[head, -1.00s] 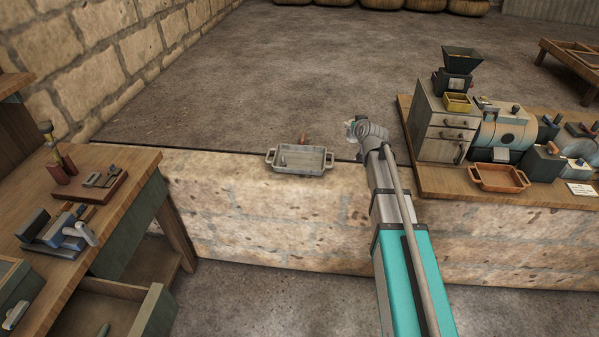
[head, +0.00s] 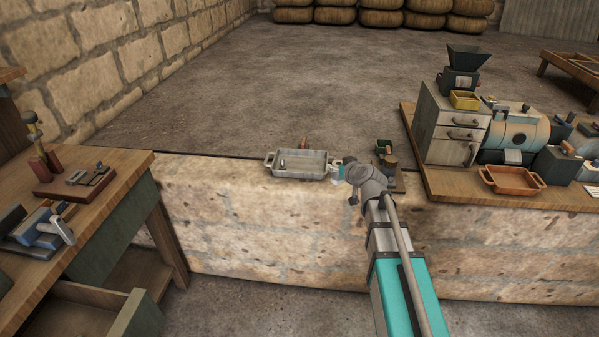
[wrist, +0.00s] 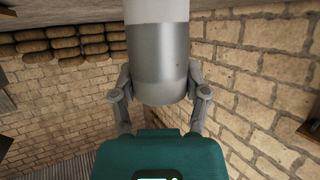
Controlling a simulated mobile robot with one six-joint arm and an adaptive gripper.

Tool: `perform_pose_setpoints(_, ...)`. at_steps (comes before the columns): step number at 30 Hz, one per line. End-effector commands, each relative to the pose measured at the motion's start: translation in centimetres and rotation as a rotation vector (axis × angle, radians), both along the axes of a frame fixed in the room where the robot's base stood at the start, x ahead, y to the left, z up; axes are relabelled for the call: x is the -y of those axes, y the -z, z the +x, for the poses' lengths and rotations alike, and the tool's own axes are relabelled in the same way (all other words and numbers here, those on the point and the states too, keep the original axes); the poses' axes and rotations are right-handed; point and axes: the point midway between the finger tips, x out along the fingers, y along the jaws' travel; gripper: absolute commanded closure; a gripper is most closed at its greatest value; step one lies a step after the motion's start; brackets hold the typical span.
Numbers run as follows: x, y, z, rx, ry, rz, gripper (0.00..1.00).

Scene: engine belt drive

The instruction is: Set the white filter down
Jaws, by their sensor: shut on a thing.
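In the wrist view my gripper (wrist: 160,82) is shut on the white filter (wrist: 157,52), a cylinder with a white end and a wide grey band. A finger presses on each side of it. In the head view my gripper (head: 338,169) shows small at the end of my arm, just right of the grey two-handled tray (head: 298,177) on the stone ledge (head: 270,225). My wrist partly hides it there. I cannot tell whether the filter touches the ledge.
A small green box (head: 383,147) and a dark-based fitting (head: 390,165) stand just right of my wrist. Further right, a wooden board (head: 445,186) carries a drawer cabinet (head: 450,130), machinery and an orange tray (head: 512,182). A workbench (head: 105,205) stands left. Bare ledge lies left of the grey tray.

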Motion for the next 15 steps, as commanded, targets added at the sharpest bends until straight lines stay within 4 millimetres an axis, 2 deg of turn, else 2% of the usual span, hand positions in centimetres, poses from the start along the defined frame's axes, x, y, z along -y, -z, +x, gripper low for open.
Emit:
perform_pose_setpoints(10,0.1,0.1,0.2,0.0,0.001,0.0,0.96)
perform_pose_setpoints(15,0.1,0.8,1.6,0.0,0.002,0.0,0.96)
